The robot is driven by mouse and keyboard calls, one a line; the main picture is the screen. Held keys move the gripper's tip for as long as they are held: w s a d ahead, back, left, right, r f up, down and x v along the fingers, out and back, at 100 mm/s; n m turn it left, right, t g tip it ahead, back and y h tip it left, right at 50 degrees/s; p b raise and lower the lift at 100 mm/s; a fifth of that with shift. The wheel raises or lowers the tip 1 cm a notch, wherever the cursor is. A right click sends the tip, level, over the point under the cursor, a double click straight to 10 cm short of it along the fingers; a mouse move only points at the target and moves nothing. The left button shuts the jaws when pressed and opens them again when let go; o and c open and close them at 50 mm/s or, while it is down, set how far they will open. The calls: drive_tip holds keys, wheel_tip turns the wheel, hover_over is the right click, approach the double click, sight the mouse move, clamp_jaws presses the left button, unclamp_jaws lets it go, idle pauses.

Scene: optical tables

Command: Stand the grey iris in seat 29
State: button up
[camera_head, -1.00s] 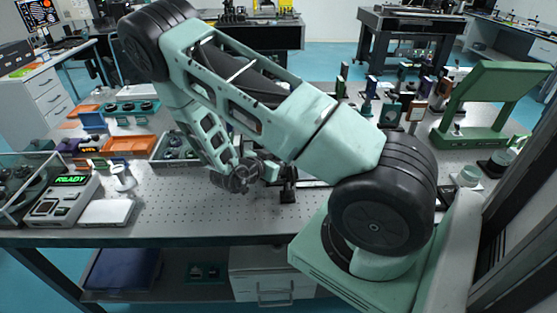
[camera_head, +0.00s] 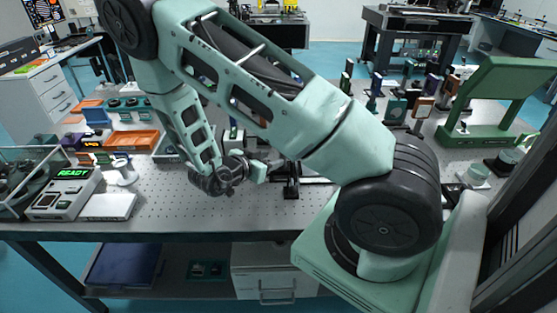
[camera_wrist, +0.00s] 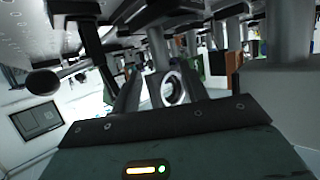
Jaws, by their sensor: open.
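My gripper (camera_head: 272,168) is low over the near middle of the bench, pointing right, just left of a dark upright post with a small base (camera_head: 291,182). In the wrist view the two fingers (camera_wrist: 160,92) are open. A grey ring with a round opening, which looks like the iris (camera_wrist: 172,86), shows at or between the fingertips, with a grey post running up the picture from it. I cannot tell whether a finger touches it. In the head view I cannot make out the ring apart from the gripper and post. No seat number is readable.
Several mounted optics (camera_head: 397,108) stand at the back right, near a green stand (camera_head: 490,95). A READY instrument (camera_head: 66,192), a white plate (camera_head: 108,207) and an orange tray (camera_head: 132,140) are at left. The perforated bench (camera_head: 170,208) is clear at front left.

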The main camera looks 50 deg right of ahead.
drive_tip(key=w+a+r+n+t+y, duration=0.2)
drive_tip(key=a+n+y, duration=0.15)
drive_tip(key=a, duration=0.65)
drive_tip(key=w+a+r+n+t+y, duration=0.25)
drive_tip(key=a+y, duration=0.25)
drive_tip(key=a, duration=0.4)
drive_tip(key=w+a+r+n+t+y, duration=0.15)
drive_tip(key=a+n+y, duration=0.25)
drive_tip(key=a, duration=0.6)
drive_tip(key=s+a+r+n+g+y, duration=0.2)
drive_tip(key=s+a+r+n+y, duration=0.3)
drive_tip(key=s+a+n, duration=0.3)
drive_tip(key=s+d+r+n+g+h, duration=0.1)
drive_tip(key=s+r+n+g, duration=0.1)
drive_tip(key=s+n, duration=0.2)
drive_tip(key=s+d+r+n+g+h, duration=0.1)
drive_tip(key=s+n, duration=0.3)
drive_tip(key=s, duration=0.7)
drive_tip(key=shift+s+d+r+g+h+b, duration=0.15)
drive_tip(key=shift+d+r+g+h+b, duration=0.25)
drive_tip(key=shift+r+h, duration=0.25)
